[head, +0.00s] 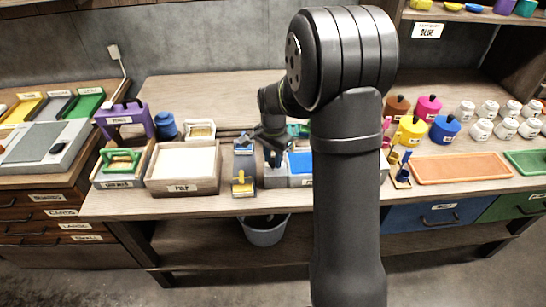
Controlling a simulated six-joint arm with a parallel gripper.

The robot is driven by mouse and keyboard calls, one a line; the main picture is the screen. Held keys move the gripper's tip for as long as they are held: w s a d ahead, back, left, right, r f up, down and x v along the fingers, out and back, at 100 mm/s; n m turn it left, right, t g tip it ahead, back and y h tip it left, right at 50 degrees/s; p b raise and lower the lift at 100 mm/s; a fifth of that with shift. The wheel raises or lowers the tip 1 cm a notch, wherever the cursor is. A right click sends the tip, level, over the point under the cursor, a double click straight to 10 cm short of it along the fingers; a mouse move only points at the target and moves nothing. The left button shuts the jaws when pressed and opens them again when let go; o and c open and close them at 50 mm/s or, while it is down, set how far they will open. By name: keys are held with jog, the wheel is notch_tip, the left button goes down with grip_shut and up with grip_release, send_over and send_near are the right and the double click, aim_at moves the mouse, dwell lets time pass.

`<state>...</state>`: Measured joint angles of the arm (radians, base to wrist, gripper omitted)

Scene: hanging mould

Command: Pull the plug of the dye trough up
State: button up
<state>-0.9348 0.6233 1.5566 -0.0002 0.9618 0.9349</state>
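The trough with blue dye (301,162) stands at the middle of the bench, near its front edge. My arm hides its right part. My gripper (273,158) points down at the left end of the grey trough body. It is dark and small in the picture, so I cannot tell whether its fingers are open or shut, or whether they touch anything. I cannot make out the plug; it may be hidden by the gripper or the arm.
Left of the trough are a stand with yellow pieces (243,182) and the pulp vat (183,166). A grey bucket (264,231) sits below the bench edge. Lidded dye pots (411,130) and an orange tray (462,168) are right. The back bench is clear.

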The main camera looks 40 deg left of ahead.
aim_at(273, 160)
grip_shut()
jog(key=shift+r, duration=1.55)
jog(key=o, duration=0.5)
grip_release()
notch_tip(273, 160, up, 17)
jog(key=shift+r, duration=0.2)
notch_tip(273, 160, down, 18)
jog(key=shift+f, duration=0.1)
